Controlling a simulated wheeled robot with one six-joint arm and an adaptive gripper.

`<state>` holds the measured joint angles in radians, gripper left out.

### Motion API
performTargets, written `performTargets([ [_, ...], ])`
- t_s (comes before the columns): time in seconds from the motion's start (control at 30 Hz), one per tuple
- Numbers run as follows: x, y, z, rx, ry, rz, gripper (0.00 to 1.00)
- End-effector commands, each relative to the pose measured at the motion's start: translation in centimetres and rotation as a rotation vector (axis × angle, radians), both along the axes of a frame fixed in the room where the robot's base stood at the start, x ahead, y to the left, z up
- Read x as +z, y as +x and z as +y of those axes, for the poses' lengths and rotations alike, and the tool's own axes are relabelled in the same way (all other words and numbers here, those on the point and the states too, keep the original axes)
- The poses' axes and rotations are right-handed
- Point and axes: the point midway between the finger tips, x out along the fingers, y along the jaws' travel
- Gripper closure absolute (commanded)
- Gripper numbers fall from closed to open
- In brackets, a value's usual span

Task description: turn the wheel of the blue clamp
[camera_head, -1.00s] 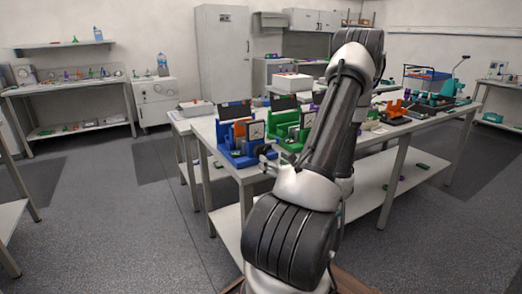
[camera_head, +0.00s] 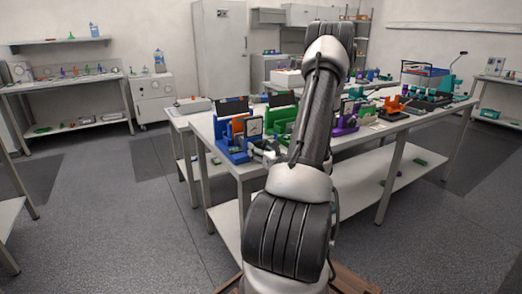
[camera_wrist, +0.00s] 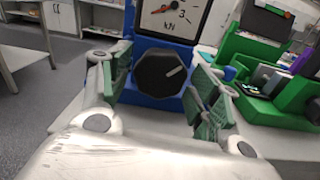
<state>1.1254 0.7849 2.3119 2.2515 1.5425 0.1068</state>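The blue clamp (camera_head: 231,155) stands on the near left corner of the table in the head view. In the wrist view its blue body (camera_wrist: 168,25) carries a white dial gauge (camera_wrist: 172,14) with the black wheel (camera_wrist: 160,73) below it. The wheel has a light pointer mark aimed up and right. My gripper (camera_wrist: 158,92) is open, with one green-padded finger on each side of the wheel. Gaps show between the pads and the wheel, and I cannot tell the exact depth. In the head view the gripper (camera_head: 264,150) is small, at the clamp's right front.
A green clamp (camera_head: 281,120) stands right of the blue one, close to my right finger in the wrist view (camera_wrist: 255,40). A purple clamp (camera_head: 346,122) and orange parts (camera_head: 393,105) stand farther right. The floor left of the table is open.

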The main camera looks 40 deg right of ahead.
Motion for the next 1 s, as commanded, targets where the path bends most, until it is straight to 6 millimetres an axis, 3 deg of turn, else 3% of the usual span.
performTargets([
  [0.03,0.00,-0.01,0.00,0.000,0.000,0.000,0.53],
  [0.17,0.00,-0.02,0.00,0.000,0.000,0.000,0.75],
  [0.37,0.00,-0.02,0.00,0.000,0.046,-0.011,0.75],
  [0.7,0.00,-0.02,0.03,0.000,0.432,-0.104,0.75],
  [1.0,0.00,-0.03,0.03,0.000,0.485,-0.117,0.75],
])
